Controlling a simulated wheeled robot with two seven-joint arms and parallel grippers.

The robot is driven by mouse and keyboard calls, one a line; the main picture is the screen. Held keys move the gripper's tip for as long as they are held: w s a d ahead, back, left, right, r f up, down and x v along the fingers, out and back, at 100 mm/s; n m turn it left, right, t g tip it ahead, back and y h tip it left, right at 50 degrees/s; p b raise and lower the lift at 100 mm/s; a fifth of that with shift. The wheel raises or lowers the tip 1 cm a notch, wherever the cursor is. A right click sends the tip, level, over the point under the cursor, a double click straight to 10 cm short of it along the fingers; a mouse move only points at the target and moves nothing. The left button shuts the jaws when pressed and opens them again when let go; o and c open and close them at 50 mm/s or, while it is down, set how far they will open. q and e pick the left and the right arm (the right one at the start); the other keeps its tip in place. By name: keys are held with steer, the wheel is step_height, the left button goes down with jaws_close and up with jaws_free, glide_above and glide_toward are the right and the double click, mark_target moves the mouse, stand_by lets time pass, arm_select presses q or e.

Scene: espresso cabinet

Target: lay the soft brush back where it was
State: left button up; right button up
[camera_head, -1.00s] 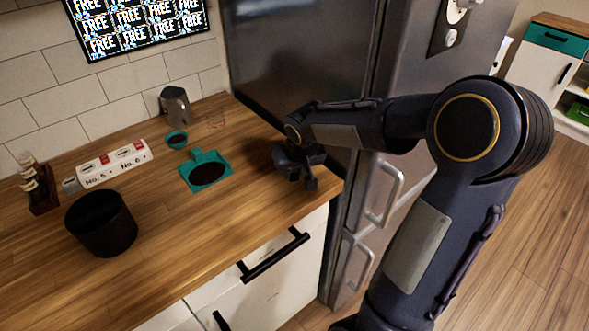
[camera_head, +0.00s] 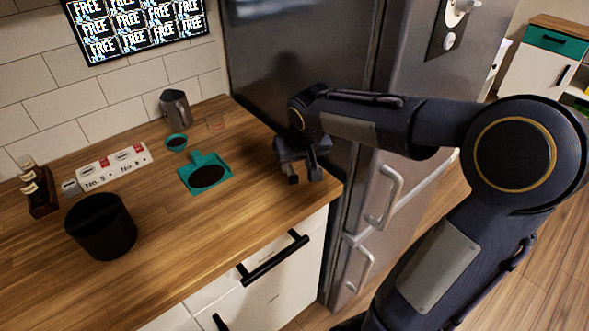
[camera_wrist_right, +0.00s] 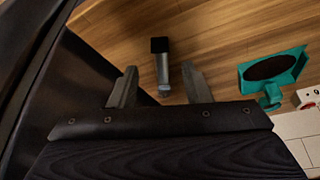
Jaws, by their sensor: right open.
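My right gripper (camera_head: 306,180) is low over the counter's right end, beside the fridge. In the right wrist view, its two fingers (camera_wrist_right: 158,88) stand apart, open. Between them shows a slim thing with a grey handle and a dark square end, which looks like the soft brush (camera_wrist_right: 162,68). It seems to lie on the wooden counter, with a finger to either side; I cannot tell whether they touch it. In the head view I cannot make out the brush; the gripper seems to hide it. My left gripper is not in view.
A teal dustpan-like tray (camera_head: 220,185) with a dark patch lies left of the gripper. A small teal bowl (camera_head: 176,143), a metal jug (camera_head: 176,108), a white numbered block (camera_head: 112,168) and a black bin (camera_head: 100,228) stand farther left. The fridge (camera_head: 290,75) walls the right side.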

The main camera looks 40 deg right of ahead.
steer(key=d+v, duration=0.1)
steer(key=v, duration=0.5)
steer(key=s+a+f+n+y, duration=0.1)
steer(key=s+a+f+y, duration=0.1)
steer(key=s+a, duration=0.4)
steer(key=s+a+f+n+t+y, duration=0.1)
steer(key=s+a+f+y, duration=0.2)
steer(key=s+a, duration=0.4)
steer(key=s+f, duration=0.1)
steer(key=s, duration=0.4)
steer(key=shift+f, duration=0.3)
